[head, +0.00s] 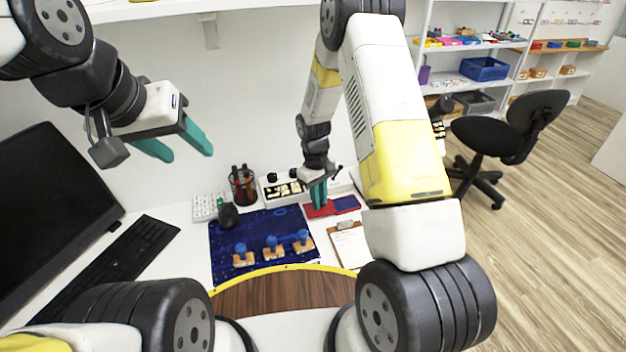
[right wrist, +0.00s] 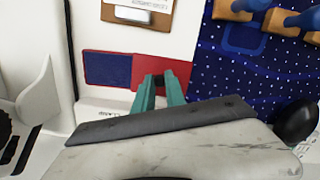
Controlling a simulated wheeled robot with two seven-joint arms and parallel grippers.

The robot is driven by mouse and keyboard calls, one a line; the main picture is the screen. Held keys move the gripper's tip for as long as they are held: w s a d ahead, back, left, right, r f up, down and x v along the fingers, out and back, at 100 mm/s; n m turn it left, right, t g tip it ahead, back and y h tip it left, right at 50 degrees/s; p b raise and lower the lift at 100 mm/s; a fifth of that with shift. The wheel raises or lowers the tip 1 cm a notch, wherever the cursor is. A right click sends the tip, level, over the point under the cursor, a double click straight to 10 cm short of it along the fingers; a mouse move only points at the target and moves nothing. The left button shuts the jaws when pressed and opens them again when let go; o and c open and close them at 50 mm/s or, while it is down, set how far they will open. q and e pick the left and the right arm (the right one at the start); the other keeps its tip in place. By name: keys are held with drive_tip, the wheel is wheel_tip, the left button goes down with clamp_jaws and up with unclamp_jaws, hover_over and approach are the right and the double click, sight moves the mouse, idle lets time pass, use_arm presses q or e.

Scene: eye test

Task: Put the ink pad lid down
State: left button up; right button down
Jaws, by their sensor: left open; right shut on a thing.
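The ink pad (head: 347,204) is a flat blue pad with a red edge, on the white desk; it also shows in the right wrist view (right wrist: 107,70). The red ink pad lid (head: 318,212) is beside it, on its left in the head view, and lies flat and level; in the right wrist view the lid (right wrist: 150,63) is right of the pad. My right gripper (head: 318,200) is shut on the lid, with a dark part between its teal fingertips (right wrist: 158,82). I cannot tell whether the lid touches the desk. My left gripper (head: 190,156) is open, empty and high above the desk's left side.
Three wooden stamps with blue knobs (head: 273,247) stand on the navy mat (head: 228,241). A keyboard (head: 115,262) and monitor (head: 50,210) are at left.

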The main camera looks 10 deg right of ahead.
drive_tip(key=shift+f, duration=0.15)
drive_tip(key=c, duration=1.4)
unclamp_jaws()
drive_tip(key=r, duration=0.8)
drive_tip(key=w+r, duration=0.1)
drive_tip(key=r, duration=0.3)
drive_tip(key=shift+w+a+r, duration=0.1)
drive_tip(key=shift+a+r, duration=0.3)
